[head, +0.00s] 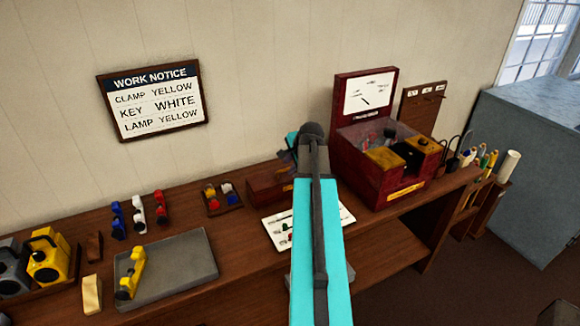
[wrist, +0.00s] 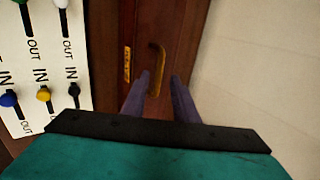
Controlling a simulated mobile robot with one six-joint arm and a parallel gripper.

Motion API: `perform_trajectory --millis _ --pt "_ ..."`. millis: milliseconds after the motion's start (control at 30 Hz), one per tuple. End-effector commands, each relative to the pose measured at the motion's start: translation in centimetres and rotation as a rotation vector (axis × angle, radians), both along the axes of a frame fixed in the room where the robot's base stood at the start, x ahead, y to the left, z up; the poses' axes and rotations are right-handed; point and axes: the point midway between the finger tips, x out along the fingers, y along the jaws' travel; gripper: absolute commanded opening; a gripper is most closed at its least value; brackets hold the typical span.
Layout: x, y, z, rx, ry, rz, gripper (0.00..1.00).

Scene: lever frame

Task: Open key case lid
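A small dark-wood box (head: 266,188) with a brass label, which I take to be the key case, sits on the bench, partly hidden behind my arm. In the wrist view its dark reddish-brown wood (wrist: 111,40) fills the middle, with a curved brass handle (wrist: 157,62) and a brass plate (wrist: 127,65). The lid looks shut, but the head view does not show it clearly. My gripper (wrist: 160,77) is open, its two dark fingers apart, with the handle lying ahead between them. I cannot tell whether they touch it.
A white panel (wrist: 72,45) with IN/OUT sliders lies beside the box. A large red case (head: 378,188) with a raised lid stands to the right. A grey tray (head: 185,265) with a yellow clamp lies left. A work notice (head: 155,100) hangs on the wall.

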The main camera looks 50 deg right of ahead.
Motion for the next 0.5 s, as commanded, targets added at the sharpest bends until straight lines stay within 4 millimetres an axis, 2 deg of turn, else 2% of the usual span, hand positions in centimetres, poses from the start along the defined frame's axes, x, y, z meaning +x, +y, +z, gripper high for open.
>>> perform_trajectory --millis 500 --pt "1.6 -0.8 -2.7 0.0 0.001 -0.001 0.27"
